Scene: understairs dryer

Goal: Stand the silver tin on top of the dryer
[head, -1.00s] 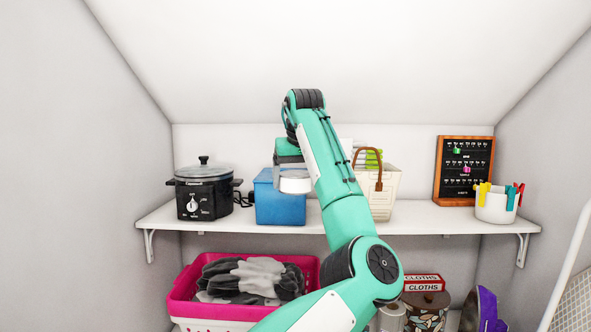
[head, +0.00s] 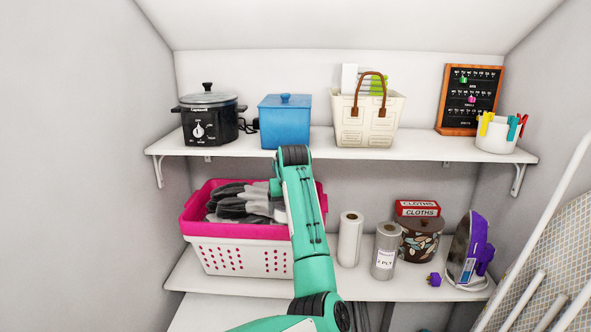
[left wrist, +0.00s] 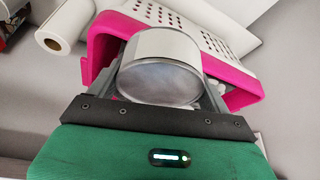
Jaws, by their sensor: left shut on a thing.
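The silver tin (left wrist: 160,78) is held in my left gripper (left wrist: 161,62); its round silver end faces the left wrist camera and a finger presses each side. In the head view my left arm reaches up the middle, and the gripper (head: 264,194) is in front of or over the pink and white laundry basket (head: 245,258); the tin cannot be made out clearly there. A white surface (head: 215,315) shows below the lower shelf; I cannot tell whether it is the dryer's top. My right gripper is not in view.
The lower shelf (head: 345,287) holds the basket, a paper roll (head: 350,238), a labelled roll (head: 385,250), a patterned tin (head: 420,242) and a purple iron (head: 468,250). The upper shelf (head: 420,147) holds a slow cooker (head: 208,118), blue box (head: 285,122) and cream basket (head: 367,120). An ironing board leans right.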

